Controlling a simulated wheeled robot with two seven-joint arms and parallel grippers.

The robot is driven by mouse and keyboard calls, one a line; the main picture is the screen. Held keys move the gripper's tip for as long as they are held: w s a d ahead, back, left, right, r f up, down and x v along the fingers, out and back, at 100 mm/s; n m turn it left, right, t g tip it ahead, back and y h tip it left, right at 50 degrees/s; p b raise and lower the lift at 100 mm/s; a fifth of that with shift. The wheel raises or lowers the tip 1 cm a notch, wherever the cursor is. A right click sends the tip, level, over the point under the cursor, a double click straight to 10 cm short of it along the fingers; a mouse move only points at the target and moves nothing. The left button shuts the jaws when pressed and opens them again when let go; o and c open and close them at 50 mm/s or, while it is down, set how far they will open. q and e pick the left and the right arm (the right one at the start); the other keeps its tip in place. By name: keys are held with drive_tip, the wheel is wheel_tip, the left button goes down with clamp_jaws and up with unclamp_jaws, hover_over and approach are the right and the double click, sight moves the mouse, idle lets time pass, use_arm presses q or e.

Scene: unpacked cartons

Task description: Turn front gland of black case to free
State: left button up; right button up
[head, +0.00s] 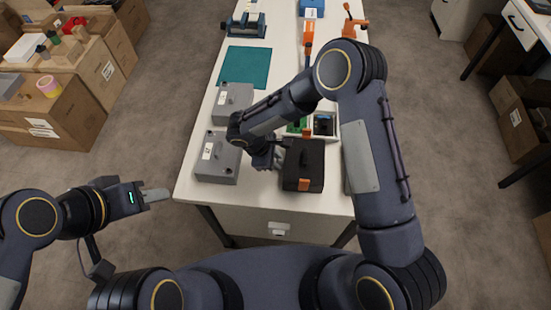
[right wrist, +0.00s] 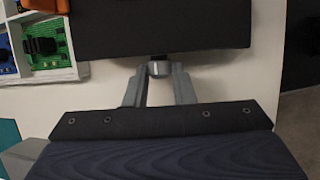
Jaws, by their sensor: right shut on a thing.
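The black case (head: 303,168) with orange latches lies near the front of the white table. In the right wrist view the dark side of the case (right wrist: 165,30) fills the top. A small grey gland (right wrist: 160,69) sticks out from that side, between the two grey fingers. My right gripper (right wrist: 159,82) is shut on this gland; its turn position cannot be read. In the head view my right gripper (head: 280,157) is at the left side of the case, partly hidden by its arm. My left gripper (head: 155,195) is off the table's left edge, apart from everything; its finger gap is unclear.
Two grey boxes (head: 217,160) (head: 232,100) stand left of the black case. A white tray (head: 337,128) with circuit boards is just behind the case. A teal mat (head: 245,67), a vise (head: 245,22) and orange tools (head: 308,40) lie farther back.

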drive_tip(key=shift+w, duration=0.1)
clamp_jaws()
drive_tip(key=g, duration=0.2)
drive_tip(key=shift+w+f+g+y+b, duration=0.1)
drive_tip(key=shift+w+g+y+b, duration=0.2)
drive_tip(key=shift+g+b, duration=0.1)
drive_tip(key=g, duration=0.1)
drive_tip(key=n+g+b, duration=0.1)
drive_tip(key=shift+w+g, duration=0.2)
drive_tip(key=shift+g, duration=0.1)
drive_tip(key=shift+d+g+y+b, duration=0.1)
drive_tip(key=shift+g+y+b, duration=0.2)
drive_tip(key=shift+g+b, duration=0.25)
drive_tip(key=o, duration=0.9)
unclamp_jaws()
drive_tip(key=shift+o, duration=0.2)
drive_tip(key=shift+w, duration=0.1)
